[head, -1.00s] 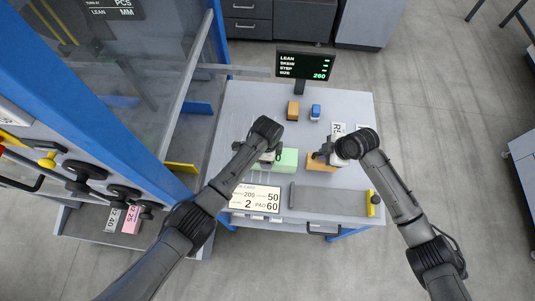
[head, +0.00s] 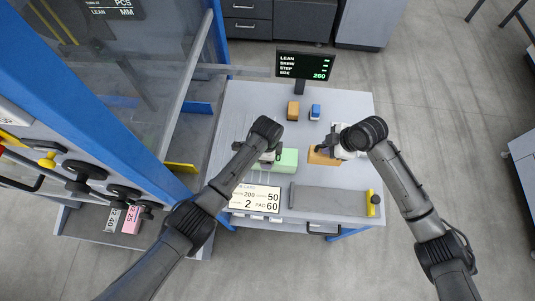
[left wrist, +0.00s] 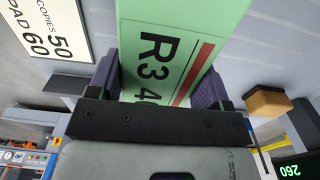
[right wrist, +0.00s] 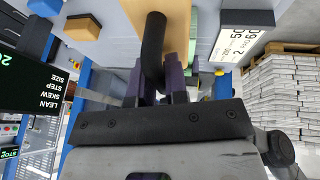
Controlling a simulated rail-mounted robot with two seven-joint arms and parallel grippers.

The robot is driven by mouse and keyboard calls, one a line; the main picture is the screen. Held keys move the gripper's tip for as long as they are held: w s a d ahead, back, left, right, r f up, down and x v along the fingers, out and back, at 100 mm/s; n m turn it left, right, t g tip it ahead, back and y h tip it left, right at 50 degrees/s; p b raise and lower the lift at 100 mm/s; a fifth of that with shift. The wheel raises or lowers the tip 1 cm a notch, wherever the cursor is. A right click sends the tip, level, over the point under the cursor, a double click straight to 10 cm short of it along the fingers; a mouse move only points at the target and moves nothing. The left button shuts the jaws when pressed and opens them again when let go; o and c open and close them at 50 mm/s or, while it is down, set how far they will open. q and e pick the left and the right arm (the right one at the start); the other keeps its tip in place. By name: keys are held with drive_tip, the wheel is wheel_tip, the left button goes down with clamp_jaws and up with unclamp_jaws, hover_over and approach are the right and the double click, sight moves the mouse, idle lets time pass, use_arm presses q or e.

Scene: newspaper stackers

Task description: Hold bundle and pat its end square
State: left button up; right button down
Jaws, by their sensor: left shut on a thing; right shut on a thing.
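The green bundle (head: 287,161) lies on the table, with a label and a red stripe on its face in the left wrist view (left wrist: 207,30). My left gripper (head: 269,157) is shut on it, its purple fingers on both sides. My right gripper (head: 333,150) is shut on the black handle (right wrist: 155,45) of a wooden patting block (head: 322,158). The block also shows in the right wrist view (right wrist: 130,8). It is just right of the bundle's end, with what looks like a small gap between them. The left arm partly hides the bundle.
A display (head: 305,66) reading 260 stands at the table's back. An orange block (head: 293,110) and a blue one (head: 315,112) sit before it. A printed card (head: 255,199) and a long grey bar (head: 330,201) lie at the front. The blue-framed machine (head: 140,100) stands left.

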use_arm(q)
drive_tip(key=o, duration=1.7)
drive_tip(key=shift+c, duration=0.2)
wheel_tip(320, 180, up, 12)
